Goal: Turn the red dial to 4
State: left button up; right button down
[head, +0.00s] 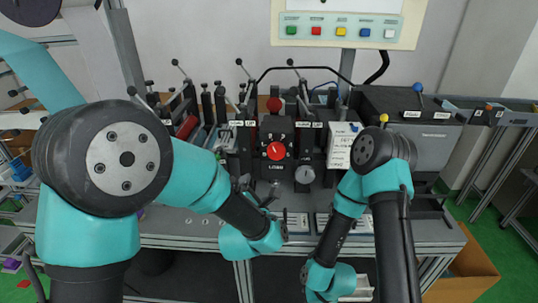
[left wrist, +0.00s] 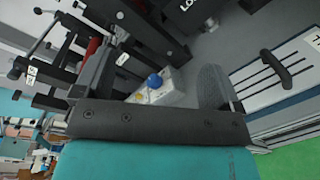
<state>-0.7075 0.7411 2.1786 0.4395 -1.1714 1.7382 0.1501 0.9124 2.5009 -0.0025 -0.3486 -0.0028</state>
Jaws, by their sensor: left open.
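The red dial (head: 276,151) sits on a dark panel at the middle of the machine, with a light pointer mark on its face. Pale characters stand around it, too small to read, and a "LOAD" label (head: 274,168) is below. My left gripper (head: 261,193) is open, in front of and below the dial, apart from it. In the left wrist view its fingers (left wrist: 158,90) stand apart with no dial between them; only part of the label (left wrist: 187,5) shows at the top. My right arm is folded at the lower right; its gripper cannot be made out clearly.
A round gauge (head: 304,175) is right of the dial, and a red knob (head: 274,104) above it. Several black levers stand to the left. A white box (head: 343,146) is to the right.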

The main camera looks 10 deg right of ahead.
aim_at(276, 153)
pick_arm(q)
jog(key=d+n, duration=0.1)
jog(key=s+d+r+n, duration=0.1)
jog(key=d, duration=0.1)
jog(key=s+d+r+n+t, duration=0.1)
jog(key=n, duration=0.1)
jog(key=shift+s+d+r, duration=0.2)
jog(key=x, duration=1.7)
jog(key=shift+w, duration=0.2)
jog(key=shift+c, duration=0.4)
jog(key=c, duration=0.8)
jog(key=shift+c, duration=0.2)
